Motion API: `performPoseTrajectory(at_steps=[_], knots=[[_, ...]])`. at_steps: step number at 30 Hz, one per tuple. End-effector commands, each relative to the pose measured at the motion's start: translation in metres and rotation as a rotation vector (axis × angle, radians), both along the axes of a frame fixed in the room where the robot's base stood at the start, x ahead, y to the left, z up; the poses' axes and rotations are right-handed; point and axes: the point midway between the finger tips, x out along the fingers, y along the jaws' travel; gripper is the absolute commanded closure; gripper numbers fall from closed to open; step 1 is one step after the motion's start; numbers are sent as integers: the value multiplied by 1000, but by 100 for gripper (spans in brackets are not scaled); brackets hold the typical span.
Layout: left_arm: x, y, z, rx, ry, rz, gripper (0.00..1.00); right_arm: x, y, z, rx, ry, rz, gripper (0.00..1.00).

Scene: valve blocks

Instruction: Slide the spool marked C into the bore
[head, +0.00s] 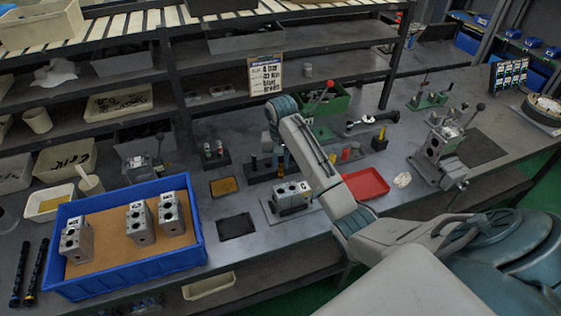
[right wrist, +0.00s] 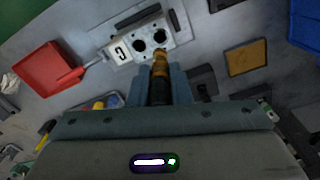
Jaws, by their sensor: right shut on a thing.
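The valve block (head: 291,197) is a light grey block on a plate at the bench middle. In the right wrist view the block (right wrist: 148,42) shows two dark round bores and a tag that looks like a C. My right gripper (head: 283,158) is above and behind the block in the head view. In the right wrist view its fingers (right wrist: 158,88) are shut on a gold-and-black spool (right wrist: 159,68). The spool's gold tip points at the block, close to the right-hand bore; I cannot tell whether they touch. The spool's own marking is not readable. My left gripper is not in view.
A red tray (head: 366,185) lies right of the block. A dark rack (head: 268,173) stands behind it. A blue crate (head: 130,281) holding three grey blocks is at the left. A yellow pad (head: 223,186) and a black mat (head: 236,226) lie between, with bare bench around them.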

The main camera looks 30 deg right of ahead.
Motion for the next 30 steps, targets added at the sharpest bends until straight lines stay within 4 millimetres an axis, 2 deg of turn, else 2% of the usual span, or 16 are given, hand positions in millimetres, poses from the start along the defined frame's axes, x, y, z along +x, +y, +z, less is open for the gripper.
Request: performPoseTrajectory(at_steps=[9, 18, 30], knots=[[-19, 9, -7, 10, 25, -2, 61, 0, 0, -26, 1, 1, 0, 100], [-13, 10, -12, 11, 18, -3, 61, 0, 0, -50, 1, 1, 0, 100], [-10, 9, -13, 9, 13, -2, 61, 0, 0, -57, 0, -1, 1, 100]])
